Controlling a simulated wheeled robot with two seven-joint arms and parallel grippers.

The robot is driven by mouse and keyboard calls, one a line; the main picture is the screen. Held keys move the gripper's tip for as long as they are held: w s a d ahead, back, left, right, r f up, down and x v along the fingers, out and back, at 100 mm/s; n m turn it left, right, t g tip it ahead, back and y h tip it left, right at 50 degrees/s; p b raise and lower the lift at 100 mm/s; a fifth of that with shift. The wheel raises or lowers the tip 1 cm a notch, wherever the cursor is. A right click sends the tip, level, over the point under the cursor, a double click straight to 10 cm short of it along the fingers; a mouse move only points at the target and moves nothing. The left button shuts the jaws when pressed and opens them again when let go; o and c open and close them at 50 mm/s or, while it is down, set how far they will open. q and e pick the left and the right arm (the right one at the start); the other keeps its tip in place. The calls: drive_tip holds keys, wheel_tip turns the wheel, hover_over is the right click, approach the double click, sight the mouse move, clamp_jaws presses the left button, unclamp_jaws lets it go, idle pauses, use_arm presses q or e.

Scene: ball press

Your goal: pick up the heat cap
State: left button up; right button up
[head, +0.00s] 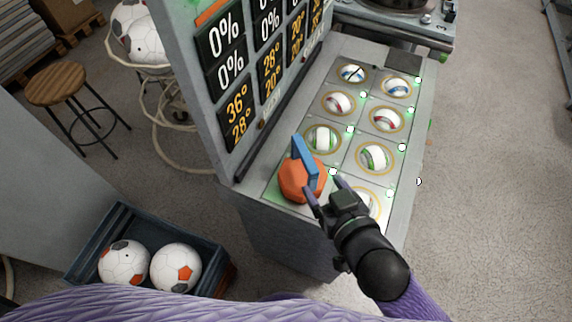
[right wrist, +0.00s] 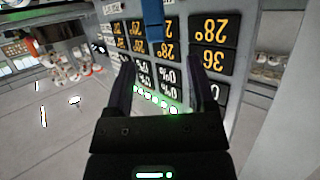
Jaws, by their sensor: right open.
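The heat cap is an orange dome (head: 296,184) with an upright blue handle (head: 304,158). It sits over the near-left position of the panel, at the front end. The blue handle also shows at the top of the right wrist view (right wrist: 153,18). My right gripper (head: 324,190) is open, with its fingers beside the near right side of the cap. In the right wrist view its two fingers (right wrist: 158,70) are apart with nothing between them. Whether a finger touches the cap cannot be told. My left gripper is not in view.
The grey panel (head: 390,62) holds several balls in round sockets. A display board (head: 210,95) with percentages and temperatures rises along its left. A dark crate (head: 120,215) with two footballs stands at lower left, and a wooden stool (head: 57,84) farther back. Floor is clear on the right.

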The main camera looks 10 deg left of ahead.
sight(313, 169)
drive_tip(key=b+x, duration=0.1)
drive_tip(key=x, duration=0.6)
drive_tip(key=shift+w+f+b, duration=0.25)
drive_tip(key=shift+w+b, duration=0.15)
drive_tip(key=shift+w+a+f, duration=0.1)
drive_tip(key=shift+w+a, duration=0.1)
drive_tip(key=shift+w, duration=0.15)
clamp_jaws()
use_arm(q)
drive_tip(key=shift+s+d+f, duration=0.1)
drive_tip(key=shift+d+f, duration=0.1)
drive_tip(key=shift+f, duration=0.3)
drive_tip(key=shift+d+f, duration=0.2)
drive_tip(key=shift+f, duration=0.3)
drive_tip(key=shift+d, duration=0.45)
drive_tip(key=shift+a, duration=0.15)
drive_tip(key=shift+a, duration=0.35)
